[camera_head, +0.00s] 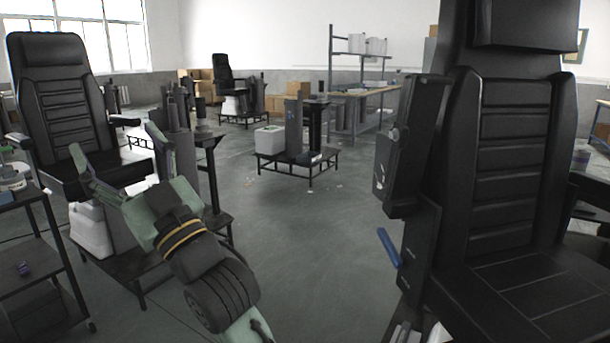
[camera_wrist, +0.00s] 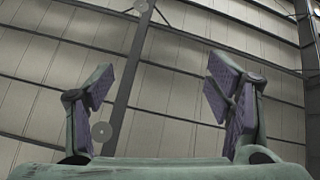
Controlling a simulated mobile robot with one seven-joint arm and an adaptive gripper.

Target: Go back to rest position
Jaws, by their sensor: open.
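My gripper (camera_head: 117,160) is at the left of the head view, raised in front of a black chair, with its two green fingers spread apart. In the wrist view my gripper (camera_wrist: 160,103) shows both fingers with purple pads, well apart, with nothing between them. Behind the fingers the wrist view shows only the ceiling, so my gripper points upward. No object is held.
A large black chair (camera_head: 515,170) stands close on the right. Another black chair (camera_head: 60,100) is at the left, behind my gripper. A dark shelf cart (camera_head: 40,262) is at the left edge. A low black stand (camera_head: 290,160) stands mid-room. The grey floor (camera_head: 320,240) between is clear.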

